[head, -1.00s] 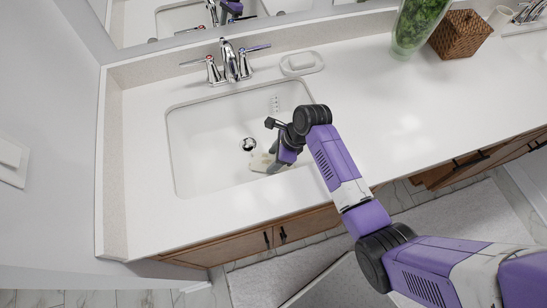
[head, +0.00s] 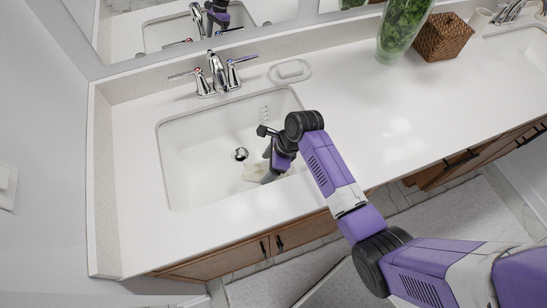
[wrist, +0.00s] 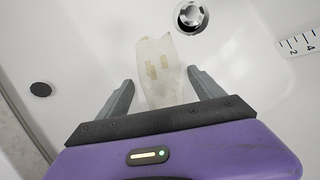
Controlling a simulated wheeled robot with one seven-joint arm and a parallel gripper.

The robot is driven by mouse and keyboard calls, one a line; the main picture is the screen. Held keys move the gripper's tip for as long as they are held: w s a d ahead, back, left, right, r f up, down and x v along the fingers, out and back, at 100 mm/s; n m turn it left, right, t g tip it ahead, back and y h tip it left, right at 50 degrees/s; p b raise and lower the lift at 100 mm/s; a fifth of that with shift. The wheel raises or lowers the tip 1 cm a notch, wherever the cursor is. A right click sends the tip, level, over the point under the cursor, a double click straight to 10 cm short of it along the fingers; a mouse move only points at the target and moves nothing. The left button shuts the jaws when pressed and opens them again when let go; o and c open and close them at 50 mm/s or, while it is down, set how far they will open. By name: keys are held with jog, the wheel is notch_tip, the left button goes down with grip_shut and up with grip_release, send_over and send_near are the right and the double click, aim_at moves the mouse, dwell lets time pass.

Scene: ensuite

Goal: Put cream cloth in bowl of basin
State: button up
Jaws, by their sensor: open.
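The cream cloth (head: 252,174) lies on the floor of the white basin bowl (head: 190,180), in front of and a little right of the drain. In the wrist view the cloth (wrist: 158,72) is a pale, crumpled strip with small tan patches. My gripper (head: 268,180) reaches down into the bowl at the cloth's right side in the head view. In the wrist view my gripper (wrist: 160,82) is open, with one finger on each side of the cloth's near part. Neither finger presses on it. The cloth's near end is hidden behind the gripper body.
The drain (wrist: 191,16) is just beyond the cloth. A chrome faucet (head: 217,72) stands behind the bowl, with a soap dish (head: 290,71) to its right. A green vase (head: 400,35) and a wicker basket (head: 443,36) stand farther right. The counter between is clear.

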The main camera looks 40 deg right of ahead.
jog(key=v, duration=1.1)
jog(key=w+d+r+n+t+h, duration=0.3)
jog(key=w+d+r+n+t, duration=0.15)
jog(key=w+n, duration=0.2)
jog(key=s+a+r+n+t+h+b, duration=0.1)
jog(key=s+a+r+n+t, duration=0.25)
jog(key=s+n, duration=0.35)
jog(key=s+a+r+n+t+h, duration=0.1)
jog(key=s+a+r+n+t, duration=0.25)
jog(key=s, duration=0.55)
jog(key=s+a+r+n+t+h+b, duration=0.1)
jog(key=s+a+r+n+t, duration=0.2)
jog(key=s+n, duration=0.4)
jog(key=s+a+n+g+y, duration=0.2)
jog(key=s+a, duration=0.1)
jog(key=s, duration=0.8)
jog(key=shift+s+g+b, duration=0.25)
jog(key=shift+g+b, duration=0.1)
jog(key=shift+b, duration=0.05)
